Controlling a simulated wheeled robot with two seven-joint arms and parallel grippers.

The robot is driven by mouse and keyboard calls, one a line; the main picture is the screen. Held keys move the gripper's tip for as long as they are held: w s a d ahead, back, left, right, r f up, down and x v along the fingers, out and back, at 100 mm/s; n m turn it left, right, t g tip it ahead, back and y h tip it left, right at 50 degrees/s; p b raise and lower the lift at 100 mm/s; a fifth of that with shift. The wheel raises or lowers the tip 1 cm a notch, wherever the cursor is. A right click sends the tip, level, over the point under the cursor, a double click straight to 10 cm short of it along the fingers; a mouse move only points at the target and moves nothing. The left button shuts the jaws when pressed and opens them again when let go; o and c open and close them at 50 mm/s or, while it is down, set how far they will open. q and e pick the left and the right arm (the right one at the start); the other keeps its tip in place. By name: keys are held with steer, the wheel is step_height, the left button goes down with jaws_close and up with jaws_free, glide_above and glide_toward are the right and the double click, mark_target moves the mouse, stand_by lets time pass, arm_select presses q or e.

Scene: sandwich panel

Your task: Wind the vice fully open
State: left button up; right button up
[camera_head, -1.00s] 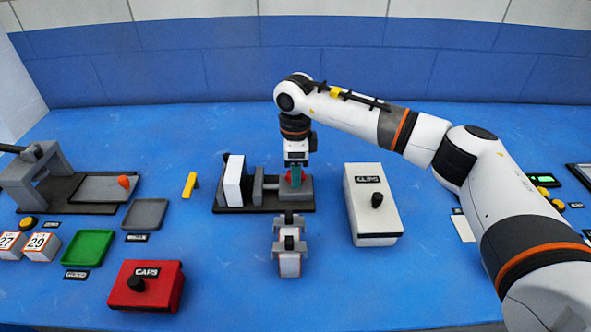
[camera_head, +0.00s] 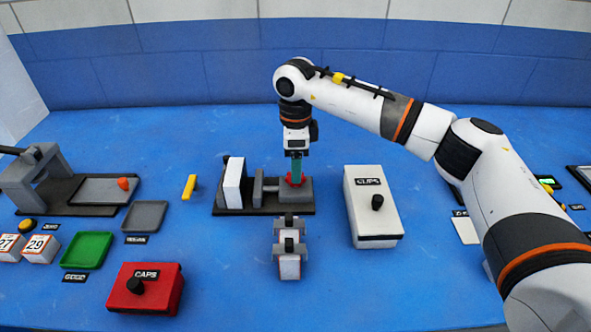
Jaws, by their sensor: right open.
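The vice sits on a black base (camera_head: 230,211) in the middle of the table. A white upright block (camera_head: 234,184) stands at its left, a grey jaw plate (camera_head: 258,187) is to the right of it with a narrow gap between, and a grey block (camera_head: 302,190) is at the right end. A red knob (camera_head: 293,181) is on top of the grey block, partly hidden by my right gripper. My right gripper (camera_head: 296,175) points straight down with its teal fingers open at the knob; whether they touch it cannot be told. My left gripper is out of view.
A grey fixture (camera_head: 289,247) stands in front of the vice. Green (camera_head: 86,250) and grey (camera_head: 145,216) trays and a yellow piece (camera_head: 189,187) lie left.

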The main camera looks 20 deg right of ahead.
step_height(320, 180, up, 9)
steer(key=shift+f, duration=0.1)
stand_by(0.3)
